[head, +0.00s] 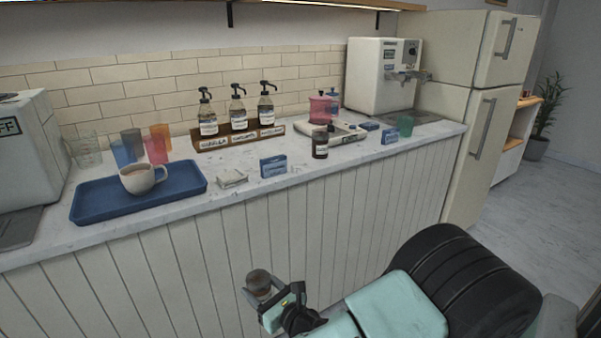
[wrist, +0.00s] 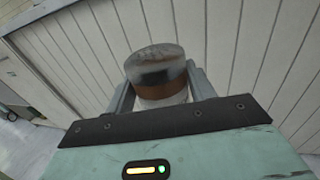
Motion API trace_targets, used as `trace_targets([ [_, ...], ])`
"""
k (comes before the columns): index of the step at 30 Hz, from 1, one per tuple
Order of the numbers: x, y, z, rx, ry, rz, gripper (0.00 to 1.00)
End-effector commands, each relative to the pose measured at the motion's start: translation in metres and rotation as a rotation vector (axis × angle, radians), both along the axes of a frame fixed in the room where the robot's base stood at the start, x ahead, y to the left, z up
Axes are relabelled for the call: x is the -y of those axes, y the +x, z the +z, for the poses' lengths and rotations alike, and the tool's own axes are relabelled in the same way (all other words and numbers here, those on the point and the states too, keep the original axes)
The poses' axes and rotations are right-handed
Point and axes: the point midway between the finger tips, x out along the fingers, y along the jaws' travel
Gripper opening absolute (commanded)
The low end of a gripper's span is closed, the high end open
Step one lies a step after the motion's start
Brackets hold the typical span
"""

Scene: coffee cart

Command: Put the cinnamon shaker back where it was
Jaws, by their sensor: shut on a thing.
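My gripper (head: 264,296) is shut on a small round shaker (head: 259,281), in front of the counter and below its top. In the wrist view the shaker (wrist: 157,73) stands between the two fingers, with a greyish top and a brown band; no label is readable, so I take it for the cinnamon shaker. The counter (head: 236,199) carries a blue tray (head: 90,205) with a cup (head: 141,180) on it. A dark brown bottle (head: 320,148) with a white label stands on the counter near the middle.
A wooden rack (head: 215,141) holds pump bottles at the back. Small blue boxes (head: 273,166), a white stack (head: 232,179), a scale (head: 345,131) and coloured cups (head: 155,149) stand on the counter. A white machine (head: 378,77) stands at right. Bare counter shows near the front edge.

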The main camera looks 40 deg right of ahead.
Motion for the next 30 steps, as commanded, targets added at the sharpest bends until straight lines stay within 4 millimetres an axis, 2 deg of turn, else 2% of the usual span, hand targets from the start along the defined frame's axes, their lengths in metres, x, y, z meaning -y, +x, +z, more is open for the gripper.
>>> trace_targets([
  [1,0.002,0.000,-0.010,-0.006,0.003,-0.010,0.28],
  [6,0.003,-0.002,-0.008,-0.017,0.002,-0.011,0.28],
  [11,0.008,0.004,0.003,-0.002,0.007,-0.019,0.28],
  [14,0.026,0.015,0.027,0.013,0.009,-0.045,0.28],
  [17,0.054,0.029,0.058,0.018,0.016,-0.092,0.28],
  [24,0.131,0.055,0.128,0.016,0.039,-0.220,0.28],
  [30,0.188,0.069,0.183,0.023,0.044,-0.294,0.28],
])
